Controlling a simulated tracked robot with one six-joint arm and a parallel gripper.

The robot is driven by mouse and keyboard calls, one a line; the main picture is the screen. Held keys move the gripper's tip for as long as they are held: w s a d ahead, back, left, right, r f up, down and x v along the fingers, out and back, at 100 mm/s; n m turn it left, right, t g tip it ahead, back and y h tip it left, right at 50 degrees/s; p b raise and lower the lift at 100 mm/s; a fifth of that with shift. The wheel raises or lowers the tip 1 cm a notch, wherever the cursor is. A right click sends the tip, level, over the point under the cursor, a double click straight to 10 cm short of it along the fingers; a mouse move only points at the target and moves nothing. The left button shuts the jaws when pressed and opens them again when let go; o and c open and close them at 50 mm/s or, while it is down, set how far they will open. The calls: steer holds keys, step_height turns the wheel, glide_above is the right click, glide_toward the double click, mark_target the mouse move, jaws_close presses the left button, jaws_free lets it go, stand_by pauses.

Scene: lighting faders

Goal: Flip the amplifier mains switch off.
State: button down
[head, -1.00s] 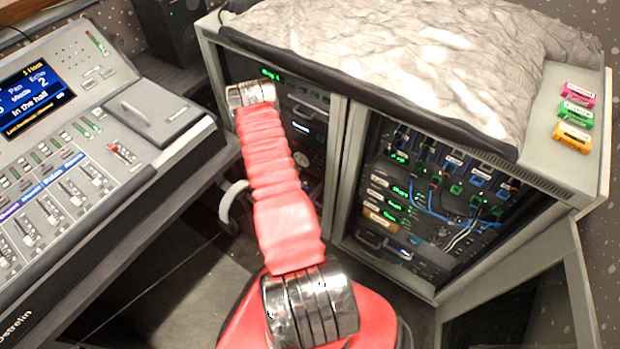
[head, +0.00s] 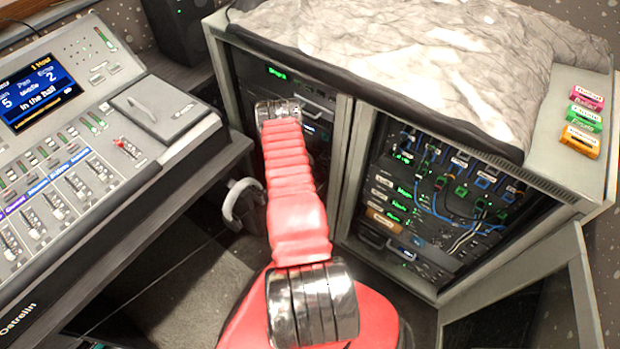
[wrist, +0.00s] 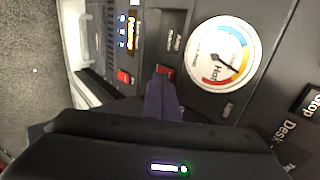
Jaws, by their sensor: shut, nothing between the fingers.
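In the wrist view, a red rocker switch (wrist: 166,71) sits on a dark panel beside a label that seems to read "Amp mains". My gripper (wrist: 161,80) is shut and empty, its narrow dark fingers pointing at this switch. The fingertips overlap the switch's lower part in the picture; I cannot tell if they touch it. Which way the rocker is tilted is not clear. In the head view, my red arm reaches to the left bay of the equipment rack (head: 338,145), and its end hides the gripper and the switch.
In the wrist view, a second red switch (wrist: 124,76) is to the left, and a round dial (wrist: 222,54) is to the right. In the head view, the mixing desk (head: 75,170) stands left, and a hanging pair of headphones (head: 240,200) is close beside my arm.

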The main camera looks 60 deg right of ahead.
steer(key=shift+x, duration=0.85)
steer(key=shift+s+d+f, duration=0.1)
steer(key=shift+d+f, duration=0.1)
steer(key=shift+d, duration=0.1)
steer(key=shift+s+a+f, duration=0.1)
steer(key=shift+f, duration=0.2)
stand_by(0.4)
steer(key=shift+w+r, duration=0.25)
steer(key=shift+r, duration=0.8)
